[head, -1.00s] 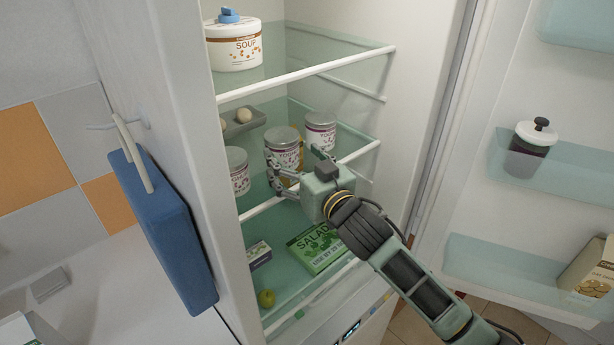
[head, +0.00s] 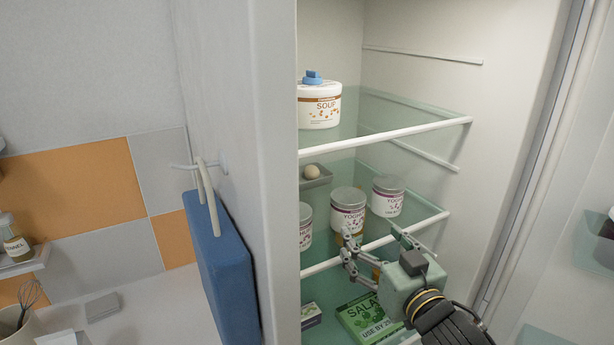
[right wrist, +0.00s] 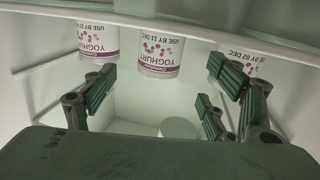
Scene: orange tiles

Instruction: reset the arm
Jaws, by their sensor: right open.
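My right gripper (head: 372,243) is inside the open fridge, in front of the middle shelf's yoghurt tins. Its fingers are spread with nothing between them, and they also show in the right wrist view (right wrist: 165,85). The middle yoghurt tin (head: 347,207) stands just beyond the fingertips and also shows in the right wrist view (right wrist: 160,52). One yoghurt tin (head: 387,196) stands to its right. Another yoghurt tin (head: 306,228) is to its left, partly hidden by the fridge wall. My left gripper is not in view.
A soup tub (head: 319,108) stands on the upper shelf. An egg (head: 311,172) sits in a grey tray. A green salad box (head: 366,320) lies below my right gripper.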

